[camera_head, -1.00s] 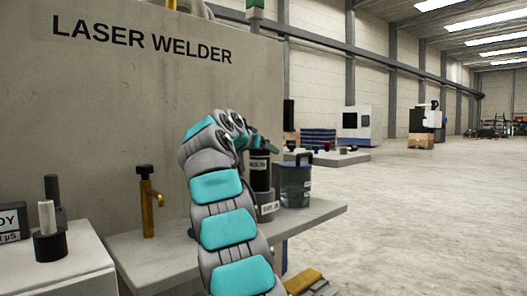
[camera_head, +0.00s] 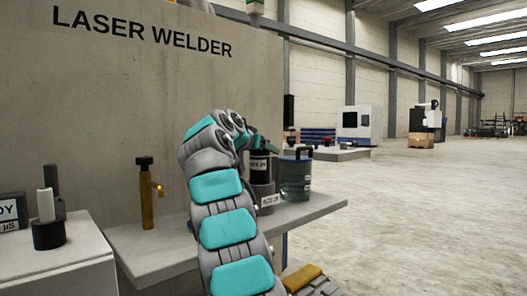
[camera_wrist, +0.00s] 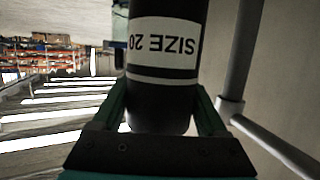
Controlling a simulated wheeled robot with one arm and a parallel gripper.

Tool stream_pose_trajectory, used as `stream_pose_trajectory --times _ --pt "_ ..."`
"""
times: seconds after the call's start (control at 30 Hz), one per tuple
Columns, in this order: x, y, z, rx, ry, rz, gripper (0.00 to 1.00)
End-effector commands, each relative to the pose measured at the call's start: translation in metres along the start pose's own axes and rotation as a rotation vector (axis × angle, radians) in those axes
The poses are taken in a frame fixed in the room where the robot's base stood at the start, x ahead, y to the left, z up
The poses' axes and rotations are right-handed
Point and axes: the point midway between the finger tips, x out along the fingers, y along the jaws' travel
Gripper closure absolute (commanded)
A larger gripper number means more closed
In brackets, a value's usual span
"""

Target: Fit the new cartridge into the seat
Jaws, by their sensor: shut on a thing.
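My gripper (camera_wrist: 160,108) is shut on a dark cylindrical cartridge (camera_wrist: 162,70) with a white band reading SIZE 20, upside down in the wrist view. In the head view the black cartridge (camera_head: 260,170) stands upright below my gripper (camera_head: 262,146). It is directly over a wider grey cylindrical seat (camera_head: 264,198) with a white label, on the bench. Its lower end meets the seat's top and appears to be partly inside. My arm hides the seat's left side, so the depth cannot be told.
A clear jar (camera_head: 296,180) with a dark handle stands close right of the seat. A brass tap (camera_head: 147,205) stands left on the bench (camera_head: 323,207). The laser welder's grey wall (camera_head: 110,95) rises behind. A side table (camera_head: 85,252) holds a dark holder (camera_head: 49,235) at far left.

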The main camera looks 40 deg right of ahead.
Motion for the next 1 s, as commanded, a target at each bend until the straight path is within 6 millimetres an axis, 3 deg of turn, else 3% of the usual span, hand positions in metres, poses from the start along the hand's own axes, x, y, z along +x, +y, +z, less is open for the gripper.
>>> stream_pose_trajectory --times 1.0 --pt "0.006 0.0 0.022 0.001 0.002 0.0 1.0"
